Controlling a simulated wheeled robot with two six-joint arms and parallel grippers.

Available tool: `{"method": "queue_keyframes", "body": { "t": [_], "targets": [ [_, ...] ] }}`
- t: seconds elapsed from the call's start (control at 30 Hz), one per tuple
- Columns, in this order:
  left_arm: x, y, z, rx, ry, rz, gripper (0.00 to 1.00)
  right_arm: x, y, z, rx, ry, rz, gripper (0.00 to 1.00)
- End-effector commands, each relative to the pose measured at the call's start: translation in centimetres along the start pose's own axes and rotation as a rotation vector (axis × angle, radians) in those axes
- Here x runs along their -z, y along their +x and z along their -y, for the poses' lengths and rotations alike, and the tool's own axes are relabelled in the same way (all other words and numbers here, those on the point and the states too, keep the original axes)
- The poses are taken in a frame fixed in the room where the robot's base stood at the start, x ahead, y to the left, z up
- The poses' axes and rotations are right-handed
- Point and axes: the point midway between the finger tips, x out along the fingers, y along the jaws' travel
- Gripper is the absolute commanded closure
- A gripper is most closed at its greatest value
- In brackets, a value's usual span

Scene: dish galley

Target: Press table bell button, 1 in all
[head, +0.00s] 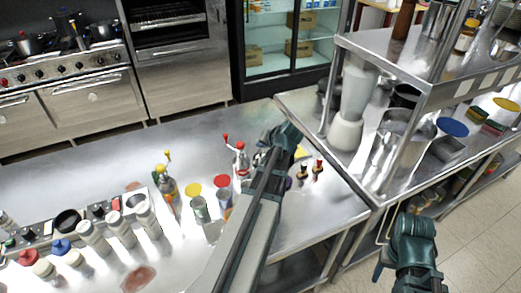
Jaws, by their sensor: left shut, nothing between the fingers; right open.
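I cannot make out a table bell for certain in the head view; part of the steel counter (330,205) is hidden behind my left arm. Two small dark objects with red tops, one on the left (302,172) and one on the right (318,167), stand on the counter just right of that arm. My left gripper (268,151) is over the counter at the far end of the arm, shut and empty, its fingertips hardly visible. My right gripper (382,264) is at the lower right, open and empty, beside the counter and over the floor side.
Bottles with red (241,160) and yellow (167,182) tops and lidded containers (200,207) stand left of my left arm. White-bodied jars (120,230) crowd the lower left. A steel shelf (360,45) with a blender (349,115) and pots stands right. The counter's back left is clear.

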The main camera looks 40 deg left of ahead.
Motion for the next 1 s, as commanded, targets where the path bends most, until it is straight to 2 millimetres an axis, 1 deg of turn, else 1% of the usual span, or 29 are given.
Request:
{"method": "queue_keyframes", "body": {
  "t": [0.17, 0.27, 0.37, 0.7, 0.8, 1.0],
  "targets": [
    [0.0, 0.0, 0.0, 0.000, 0.000, 0.000, 1.00, 0.0, 0.0, 0.0, 0.000, 0.000, 0.000, 0.41],
    [0.1, -0.2, 0.1, 0.000, 0.000, 0.000, 1.00, 0.0, -0.3, 0.0, 0.000, 0.000, 0.000, 0.41],
    [0.5, -0.7, 0.5, 0.000, 0.000, 0.000, 1.00, -0.1, -1.0, -0.1, 0.000, 0.000, 0.000, 0.41],
    [2.2, -3.0, 2.2, 0.000, 0.000, 0.000, 1.00, -0.2, -4.3, -0.4, 0.000, 0.000, 0.000, 0.41],
    [2.6, -3.5, 2.6, 0.000, 0.000, 0.000, 1.00, -0.3, -5.0, -0.5, 0.000, 0.000, 0.000, 0.41],
    [2.5, -3.5, 2.5, 0.000, 0.000, 0.000, 1.00, -0.3, -4.9, -0.5, 0.000, 0.000, 0.000, 0.41]
  ]
}}
